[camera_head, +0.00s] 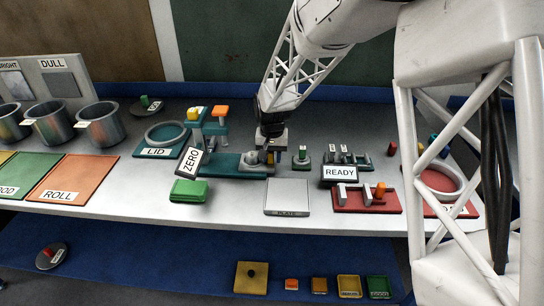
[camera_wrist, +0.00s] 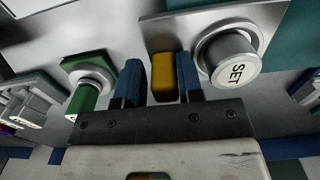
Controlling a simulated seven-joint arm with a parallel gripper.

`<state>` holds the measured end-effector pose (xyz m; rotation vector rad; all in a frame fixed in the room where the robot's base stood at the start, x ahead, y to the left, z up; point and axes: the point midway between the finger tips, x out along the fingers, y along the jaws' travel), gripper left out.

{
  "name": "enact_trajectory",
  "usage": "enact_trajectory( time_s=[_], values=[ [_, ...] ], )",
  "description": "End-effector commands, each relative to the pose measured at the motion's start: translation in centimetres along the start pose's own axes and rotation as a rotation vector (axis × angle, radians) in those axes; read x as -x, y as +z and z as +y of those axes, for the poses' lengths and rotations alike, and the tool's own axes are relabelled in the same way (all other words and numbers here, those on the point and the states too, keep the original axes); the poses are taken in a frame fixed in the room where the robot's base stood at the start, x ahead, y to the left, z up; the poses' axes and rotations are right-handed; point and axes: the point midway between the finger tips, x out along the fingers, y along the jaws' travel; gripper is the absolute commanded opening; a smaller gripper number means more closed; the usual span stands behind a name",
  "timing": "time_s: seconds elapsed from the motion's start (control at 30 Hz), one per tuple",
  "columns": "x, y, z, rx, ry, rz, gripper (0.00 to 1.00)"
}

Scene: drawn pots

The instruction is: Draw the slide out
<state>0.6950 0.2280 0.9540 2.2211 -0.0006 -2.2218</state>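A teal fixture (camera_head: 230,166) with a grey metal block on its right end stands on the bench. My gripper (camera_head: 268,143) points down over that metal end, where a small orange-yellow part shows. In the wrist view, a yellow block (camera_wrist: 163,75) lies between the two blue fingertips of my gripper (camera_wrist: 158,85). Narrow dark gaps seem to show beside the block, so I cannot tell whether the fingers touch it. A round SET button (camera_wrist: 236,72) sits just right of the block. I cannot make out the slide's full shape; my gripper hides part of it.
A ZERO sign (camera_head: 189,161) and a green block (camera_head: 189,191) stand left of the fixture. A READY sign (camera_head: 339,173) and a red fixture (camera_head: 352,204) are to the right. A square plate (camera_head: 287,198) lies in front. A green-based knob (camera_wrist: 88,85) is left of the fingers.

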Motion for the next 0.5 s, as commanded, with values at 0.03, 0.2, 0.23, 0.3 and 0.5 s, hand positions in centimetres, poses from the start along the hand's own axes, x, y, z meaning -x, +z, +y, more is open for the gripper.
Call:
enact_trajectory(
  time_s=[0.03,0.2,0.23,0.3,0.5],
  values=[
    [0.2,0.0,0.0,0.000,0.000,0.001,0.34],
    [1.3,0.0,0.0,0.000,-0.001,0.002,0.34],
    [1.6,0.0,0.0,0.000,-0.001,0.002,0.34],
    [2.4,-0.1,0.0,0.000,-0.001,0.003,0.34],
    [4.9,0.0,0.0,0.000,-0.001,0.002,0.34]
  ],
)
